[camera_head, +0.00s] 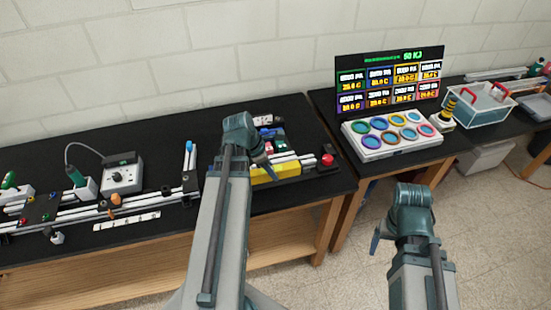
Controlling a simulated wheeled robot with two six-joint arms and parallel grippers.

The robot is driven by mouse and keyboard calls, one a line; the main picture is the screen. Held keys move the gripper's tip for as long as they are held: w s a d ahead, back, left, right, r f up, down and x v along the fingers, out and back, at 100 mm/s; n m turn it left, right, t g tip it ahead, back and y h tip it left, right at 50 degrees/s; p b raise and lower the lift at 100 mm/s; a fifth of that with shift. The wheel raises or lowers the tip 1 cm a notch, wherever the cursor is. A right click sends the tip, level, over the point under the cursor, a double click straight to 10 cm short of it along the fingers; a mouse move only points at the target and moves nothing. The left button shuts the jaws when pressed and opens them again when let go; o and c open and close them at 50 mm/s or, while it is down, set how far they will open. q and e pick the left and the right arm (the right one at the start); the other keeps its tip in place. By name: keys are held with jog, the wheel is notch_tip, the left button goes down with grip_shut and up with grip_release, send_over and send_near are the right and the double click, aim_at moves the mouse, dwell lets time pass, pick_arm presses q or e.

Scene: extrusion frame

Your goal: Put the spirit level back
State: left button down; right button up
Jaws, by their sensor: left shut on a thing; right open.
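The spirit level is a yellow bar (284,171) on the left black table, lying along the front of the aluminium rails. My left arm reaches over the table from below, and its gripper (264,168) is shut on the yellow bar near its left part. I cannot tell whether the bar touches the tabletop or is slightly raised. My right gripper (376,243) is open and empty, over the floor in front of the gap between the tables.
A red button box (327,162) stands right of the bar. Aluminium rails (90,215), a grey control box (122,174) and a white ruler strip (127,221) lie left of my arm. A coloured-disc tray (367,142) and a display (352,82) occupy the right table.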

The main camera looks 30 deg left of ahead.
pick_arm(q)
jog(key=shift+s+d+r, duration=0.1)
jog(key=shift+s+d, duration=0.35)
jog(key=shift+s, duration=0.3)
jog(key=shift+s+d+r, duration=0.1)
jog(key=shift+s+d, duration=0.3)
jog(key=shift+s, duration=0.35)
pick_arm(e)
jog(key=shift+d+r, duration=0.15)
jog(key=shift+d, duration=0.2)
